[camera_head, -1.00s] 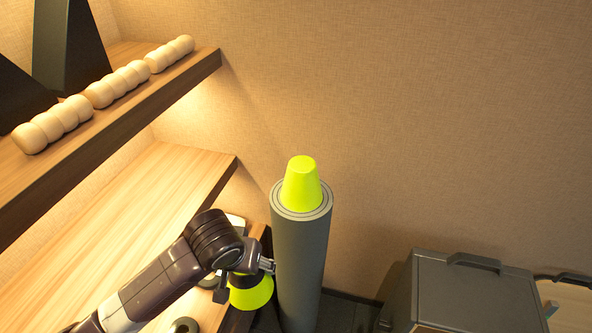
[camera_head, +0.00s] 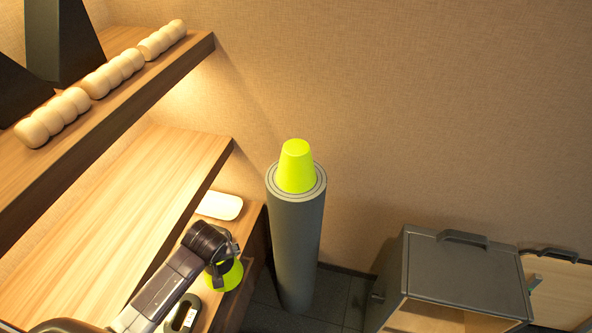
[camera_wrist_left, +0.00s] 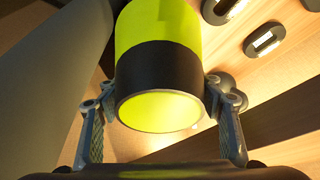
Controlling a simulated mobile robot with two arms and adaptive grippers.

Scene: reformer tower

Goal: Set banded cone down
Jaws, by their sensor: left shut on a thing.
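The banded cone (camera_wrist_left: 160,70) is bright yellow-green with a black band. In the left wrist view it sits between my left fingers, its hollow round end facing the camera. My left gripper (camera_wrist_left: 160,97) is shut on it at the black band. In the head view the cone (camera_head: 229,277) shows partly behind my left gripper (camera_head: 221,262), over the low wooden shelf left of the grey column. I cannot tell whether it touches the shelf. My right gripper is not in view.
A plain yellow-green cone (camera_head: 296,167) stands on the tall grey column (camera_head: 294,240). A pale rounded block (camera_head: 219,206) and a dark slotted piece (camera_head: 182,314) lie on the low shelf. The upper shelf (camera_head: 130,95) overhangs at left. A grey cabinet (camera_head: 465,278) stands at right.

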